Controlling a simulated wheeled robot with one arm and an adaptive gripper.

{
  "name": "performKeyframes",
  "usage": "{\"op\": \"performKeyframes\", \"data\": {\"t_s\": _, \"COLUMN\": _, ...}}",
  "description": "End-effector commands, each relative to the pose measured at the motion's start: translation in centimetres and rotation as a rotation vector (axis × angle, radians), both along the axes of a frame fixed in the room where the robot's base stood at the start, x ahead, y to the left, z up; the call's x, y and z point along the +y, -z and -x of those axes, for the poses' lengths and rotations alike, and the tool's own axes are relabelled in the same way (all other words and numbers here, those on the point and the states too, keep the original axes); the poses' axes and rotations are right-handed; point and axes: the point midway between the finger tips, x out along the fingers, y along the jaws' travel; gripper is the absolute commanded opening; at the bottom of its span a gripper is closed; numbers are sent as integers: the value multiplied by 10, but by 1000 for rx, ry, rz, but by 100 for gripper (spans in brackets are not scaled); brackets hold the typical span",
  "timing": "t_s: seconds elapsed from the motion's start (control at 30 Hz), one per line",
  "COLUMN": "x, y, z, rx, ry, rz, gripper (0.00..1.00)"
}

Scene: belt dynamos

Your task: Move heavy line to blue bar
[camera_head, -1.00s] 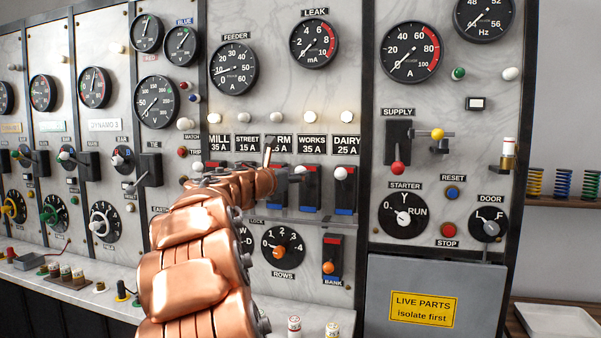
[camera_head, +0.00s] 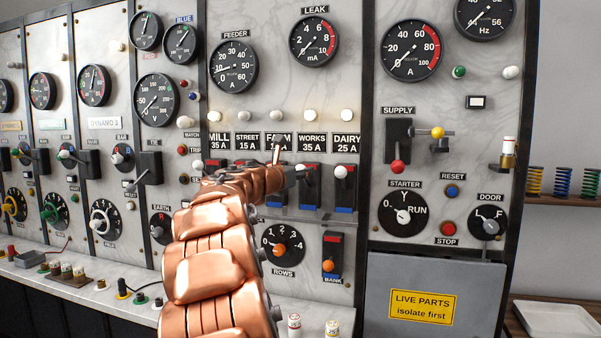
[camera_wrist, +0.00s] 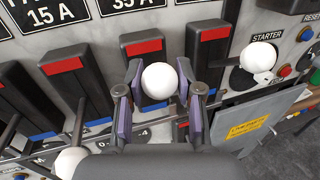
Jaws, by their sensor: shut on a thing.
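The line switches stand in a row under labels MILL, STREET, FARM, WORKS and DAIRY in the head view. MILL and WORKS (camera_head: 312,143) both read 35 A. Each visible switch has a red bar at its top and a blue bar (camera_head: 309,208) at its bottom. My gripper (camera_wrist: 161,88) is shut around the white knob (camera_wrist: 160,80) of the switch that looks like WORKS, under a red bar (camera_wrist: 144,47) in the wrist view. The DAIRY switch's white knob (camera_head: 341,172) is to its right. My arm hides most of the STREET and FARM switches.
The ROWS dial (camera_head: 282,246) and BANK switch (camera_head: 330,258) sit below the row. The SUPPLY switch (camera_head: 398,145) and STARTER dial (camera_head: 404,215) are to the right. A grey LIVE PARTS box (camera_head: 421,303) projects at lower right. Another white knob (camera_wrist: 70,162) is close at lower left.

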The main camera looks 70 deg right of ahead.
Motion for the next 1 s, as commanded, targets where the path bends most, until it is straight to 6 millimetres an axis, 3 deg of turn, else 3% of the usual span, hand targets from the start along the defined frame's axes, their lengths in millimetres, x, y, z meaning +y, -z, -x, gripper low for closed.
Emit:
{"op": "performKeyframes", "data": {"t_s": 0.2, "x": 0, "y": 0, "z": 0, "rx": 0, "ry": 0, "rz": 0, "gripper": 0}}
{"op": "performKeyframes", "data": {"t_s": 0.67, "x": 0, "y": 2, "z": 0, "rx": -1, "ry": 0, "rz": 7, "gripper": 0}}
{"op": "performKeyframes", "data": {"t_s": 1.0, "x": 5, "y": 15, "z": 1, "rx": -8, "ry": 2, "rz": 80, "gripper": 0}}
